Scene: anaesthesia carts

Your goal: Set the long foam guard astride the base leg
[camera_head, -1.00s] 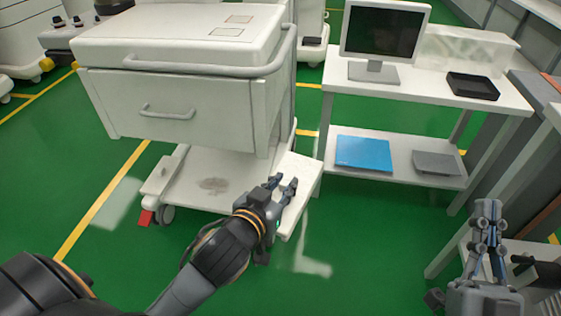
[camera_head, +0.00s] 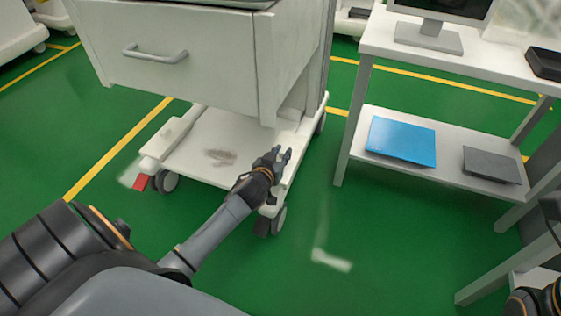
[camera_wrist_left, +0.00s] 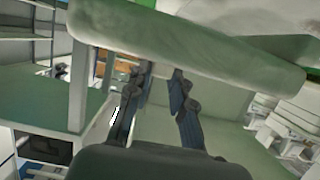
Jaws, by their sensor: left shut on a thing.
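The long foam guard (camera_head: 299,150) is a pale strip along the right side of the white cart's base, hard to tell apart from the base leg there. My left gripper (camera_head: 283,156) is at that right side, shut on the guard. In the left wrist view the guard (camera_wrist_left: 190,42) spans the top as a long pale bar, with the left fingertips (camera_wrist_left: 163,78) at its lower edge. The base leg under it is mostly hidden; I cannot tell whether the guard sits fully astride it.
The cart's drawer body (camera_head: 190,60) overhangs the base deck (camera_head: 195,150). A caster (camera_head: 278,220) stands below the near right corner, and a red pedal (camera_head: 142,182) at the left. A white bench (camera_head: 355,135) with a blue folder (camera_head: 400,140) stands right. Green floor between is clear.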

